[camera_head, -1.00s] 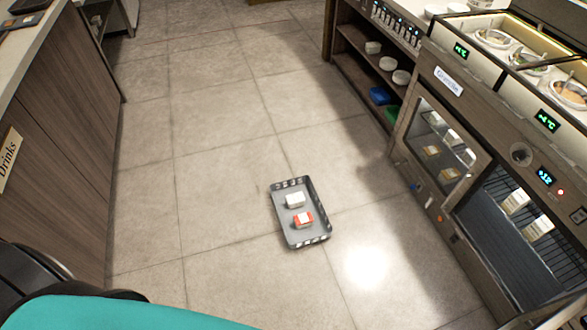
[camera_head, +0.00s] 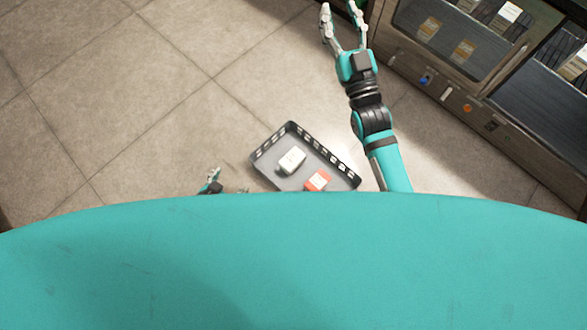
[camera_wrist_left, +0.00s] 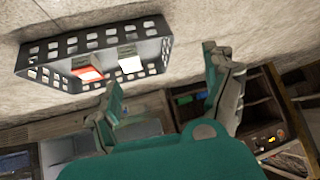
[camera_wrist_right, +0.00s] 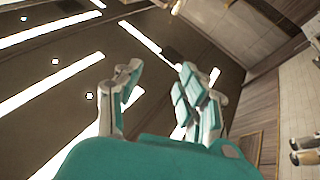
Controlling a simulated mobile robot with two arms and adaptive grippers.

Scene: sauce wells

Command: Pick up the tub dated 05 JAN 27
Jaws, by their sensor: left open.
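A white-topped tub (camera_head: 291,160) and an orange-red tub with a pale label (camera_head: 317,180) lie in a grey tray (camera_head: 325,153) on the floor. No date on any tub is legible. In the left wrist view, the tray (camera_wrist_left: 100,42) holds the white tub (camera_wrist_left: 130,62) and the red tub (camera_wrist_left: 88,73) beyond my fingers. My left gripper (camera_head: 212,180) is open and empty, just left of the tray, partly hidden by my body; its fingers show in its wrist view (camera_wrist_left: 160,72). My right gripper (camera_head: 345,28) is open and empty, above the tray in the picture.
A cabinet with a glass door (camera_head: 455,40) stands at the upper right, with several tubs inside, such as one pale-labelled tub (camera_head: 463,51). Another bay beside it (camera_head: 548,85) holds more tubs. The tiled floor (camera_head: 130,110) left of the tray is clear.

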